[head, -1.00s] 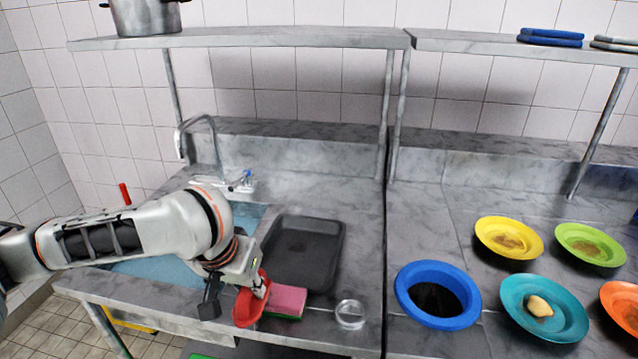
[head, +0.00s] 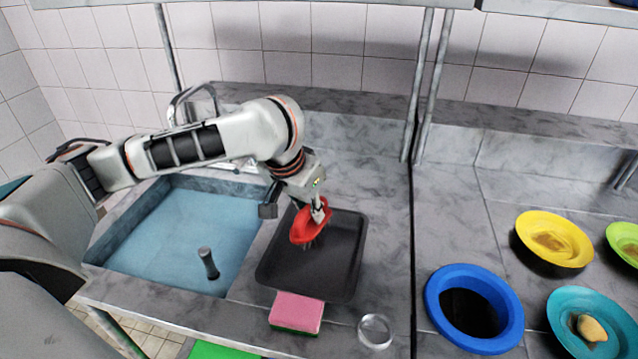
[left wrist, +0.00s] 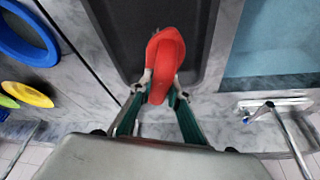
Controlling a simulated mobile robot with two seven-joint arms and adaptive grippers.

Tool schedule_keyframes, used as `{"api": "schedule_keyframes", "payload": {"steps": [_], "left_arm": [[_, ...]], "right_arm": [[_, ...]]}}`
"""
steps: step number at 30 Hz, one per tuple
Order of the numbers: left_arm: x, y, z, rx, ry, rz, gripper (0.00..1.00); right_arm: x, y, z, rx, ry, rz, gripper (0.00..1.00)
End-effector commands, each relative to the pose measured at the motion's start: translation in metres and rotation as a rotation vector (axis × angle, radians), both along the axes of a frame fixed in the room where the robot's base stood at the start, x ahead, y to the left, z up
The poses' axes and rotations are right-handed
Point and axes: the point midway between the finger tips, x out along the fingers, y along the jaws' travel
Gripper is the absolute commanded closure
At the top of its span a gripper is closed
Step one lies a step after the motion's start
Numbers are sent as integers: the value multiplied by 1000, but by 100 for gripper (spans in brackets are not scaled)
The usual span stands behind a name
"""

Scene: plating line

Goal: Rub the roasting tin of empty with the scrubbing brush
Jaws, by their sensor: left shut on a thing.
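The dark roasting tin (head: 342,270) lies flat on the steel counter just right of the sink, and its inside shows no food. My left gripper (head: 317,211) is shut on the red scrubbing brush (head: 306,230) and holds it over the back left part of the tin. Pale bristles point down; whether they touch the tin's floor I cannot tell. In the left wrist view the brush (left wrist: 166,55) sits between the fingertips (left wrist: 161,86), over the dark tin (left wrist: 113,30). My right gripper is not in view.
The sink basin (head: 180,225) holds a dark upright cylinder (head: 208,264). A pink and green sponge (head: 297,309) and a clear round dish (head: 375,331) lie near the front edge. A blue-rimmed opening (head: 433,300) and plates, yellow (head: 553,221) and teal (head: 562,308), are at right.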

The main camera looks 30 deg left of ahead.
Motion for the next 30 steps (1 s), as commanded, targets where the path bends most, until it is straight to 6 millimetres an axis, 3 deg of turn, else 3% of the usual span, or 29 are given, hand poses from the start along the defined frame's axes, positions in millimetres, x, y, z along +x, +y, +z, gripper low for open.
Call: {"api": "schedule_keyframes", "payload": {"steps": [3, 9, 30], "left_arm": [[25, 8, 12, -8, -3, -65, 100], [44, 16, 15, -11, -9, -135, 100], [44, 16, -39, -9, -9, -141, 100]], "right_arm": [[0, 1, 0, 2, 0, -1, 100], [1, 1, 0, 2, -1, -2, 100], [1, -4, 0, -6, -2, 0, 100]]}}
